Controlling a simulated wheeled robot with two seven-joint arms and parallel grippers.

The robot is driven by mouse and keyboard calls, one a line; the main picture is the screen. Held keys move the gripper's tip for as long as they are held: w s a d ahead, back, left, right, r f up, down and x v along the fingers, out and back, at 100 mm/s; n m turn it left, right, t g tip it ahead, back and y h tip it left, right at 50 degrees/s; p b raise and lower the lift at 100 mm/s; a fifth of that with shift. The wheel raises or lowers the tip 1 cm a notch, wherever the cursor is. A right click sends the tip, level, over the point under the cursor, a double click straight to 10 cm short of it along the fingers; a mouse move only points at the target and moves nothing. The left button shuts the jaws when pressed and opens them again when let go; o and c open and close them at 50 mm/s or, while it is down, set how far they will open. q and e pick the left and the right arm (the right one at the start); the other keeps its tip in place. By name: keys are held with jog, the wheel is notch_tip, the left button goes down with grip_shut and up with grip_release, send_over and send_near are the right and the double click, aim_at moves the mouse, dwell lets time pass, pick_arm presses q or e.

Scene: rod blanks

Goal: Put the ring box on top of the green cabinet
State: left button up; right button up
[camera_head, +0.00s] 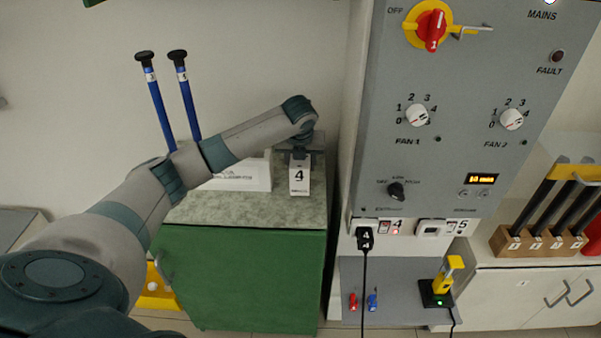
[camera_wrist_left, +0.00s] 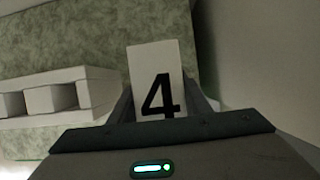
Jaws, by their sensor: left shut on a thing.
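A small white box (camera_head: 299,182) marked 4 is the likely ring box; its fine print is too small to read. My left gripper (camera_head: 300,155) is shut on it from above. In the left wrist view the white box (camera_wrist_left: 158,70) sits between the fingers (camera_wrist_left: 165,103). The box is over the right part of the green cabinet's (camera_head: 240,275) mottled top; I cannot tell whether it touches. My right gripper is not in view.
A white compartmented holder (camera_head: 240,178) stands on the cabinet top, left of the box; it also shows in the left wrist view (camera_wrist_left: 60,92). Two blue rods (camera_head: 188,98) rise behind my left arm. The grey control panel (camera_head: 470,60) stands close on the right. The cabinet's front top is clear.

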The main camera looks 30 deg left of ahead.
aim_at(300, 168)
pick_arm(q)
notch_tip(300, 168, down, 3)
jog(key=shift+r+p, duration=0.2)
jog(key=shift+p, duration=0.3)
jog(key=shift+f, duration=0.55)
jog(key=o, duration=1.1)
jog(key=shift+o, duration=0.2)
jog(key=b+v, duration=0.2)
jog(key=v, duration=1)
